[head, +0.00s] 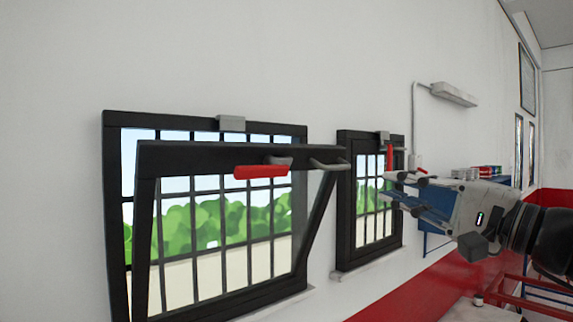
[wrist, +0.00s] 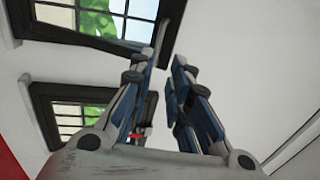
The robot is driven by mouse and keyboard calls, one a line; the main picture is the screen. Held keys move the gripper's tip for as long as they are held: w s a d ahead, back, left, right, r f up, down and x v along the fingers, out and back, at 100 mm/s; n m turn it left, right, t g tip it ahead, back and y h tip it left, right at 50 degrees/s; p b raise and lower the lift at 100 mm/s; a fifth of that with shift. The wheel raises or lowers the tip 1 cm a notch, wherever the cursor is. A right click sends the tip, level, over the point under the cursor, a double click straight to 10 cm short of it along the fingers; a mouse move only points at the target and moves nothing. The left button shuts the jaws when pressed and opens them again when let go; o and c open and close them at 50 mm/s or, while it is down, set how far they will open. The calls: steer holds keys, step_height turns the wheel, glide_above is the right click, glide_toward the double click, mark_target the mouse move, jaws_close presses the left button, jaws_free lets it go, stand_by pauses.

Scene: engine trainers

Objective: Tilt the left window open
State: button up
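The left window has a dark fixed frame (head: 115,215) on the white wall. Its barred sash (head: 240,155) is tilted, with the top edge leaning out from the frame into the room and the bottom near the sill. A red handle (head: 261,172) lies horizontally on the sash's top rail, and a grey pull bar (head: 328,164) sits to its right. My gripper (head: 390,193) is to the right of the sash, clear of the red handle, with its blue fingers apart and nothing between them. The fingers also show in the wrist view (wrist: 169,70).
The right window (head: 345,205) appears shut, with a red handle (head: 389,158) standing upright; my gripper is in front of it. A blue shelf (head: 460,185) with cans is behind my gripper. The wrist view shows two dark window frames (wrist: 95,37), (wrist: 45,118) at left.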

mark_target(337, 169)
steer(key=p+x, duration=0.3)
steer(key=x, duration=1.2)
steer(key=shift+a+f, duration=0.1)
steer(key=shift+s, duration=0.1)
steer(key=shift+c, duration=0.3)
jaws_close()
